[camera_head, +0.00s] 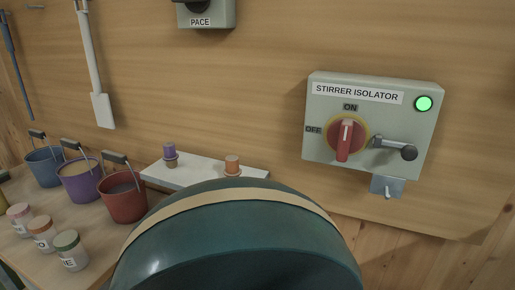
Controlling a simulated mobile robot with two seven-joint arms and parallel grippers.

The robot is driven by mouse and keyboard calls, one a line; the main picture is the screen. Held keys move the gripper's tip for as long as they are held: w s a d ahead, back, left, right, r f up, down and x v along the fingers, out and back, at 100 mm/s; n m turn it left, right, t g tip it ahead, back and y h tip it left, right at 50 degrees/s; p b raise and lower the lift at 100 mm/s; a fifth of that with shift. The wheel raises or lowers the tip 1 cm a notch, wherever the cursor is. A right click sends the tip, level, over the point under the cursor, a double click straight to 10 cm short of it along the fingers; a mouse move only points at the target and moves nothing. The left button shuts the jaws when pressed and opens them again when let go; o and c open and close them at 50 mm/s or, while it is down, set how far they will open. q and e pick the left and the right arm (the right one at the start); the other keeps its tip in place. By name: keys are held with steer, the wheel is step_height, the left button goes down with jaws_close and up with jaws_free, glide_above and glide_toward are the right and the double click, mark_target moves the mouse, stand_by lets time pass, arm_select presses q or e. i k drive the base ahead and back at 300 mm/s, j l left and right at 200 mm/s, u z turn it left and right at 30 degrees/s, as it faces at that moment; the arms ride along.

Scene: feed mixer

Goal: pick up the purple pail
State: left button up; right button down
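The purple pail (82,183) stands upright on the wooden bench at the left. It holds a tan, grainy-looking fill, and its dark handle grip (71,145) sticks up above the rim. It stands between the blue pail on its left and the red pail on its right. Neither of my grippers shows in the head view.
The blue pail (45,168) and red pail (123,199) stand close on either side. Several lidded jars, one green-lidded (70,251), stand in front. A large teal drum (240,240) fills the bottom middle. A white shelf (203,173) and the stirrer isolator box (370,120) are behind.

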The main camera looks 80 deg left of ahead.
mark_target(79, 176)
steer(key=u, duration=3.9)
steer(key=j+z, duration=0.2)
steer(key=z, duration=0.7)
steer(key=j+z, duration=0.35)
steer(key=j, duration=0.2)
steer(key=j+z, duration=0.35)
steer(key=j, duration=0.15)
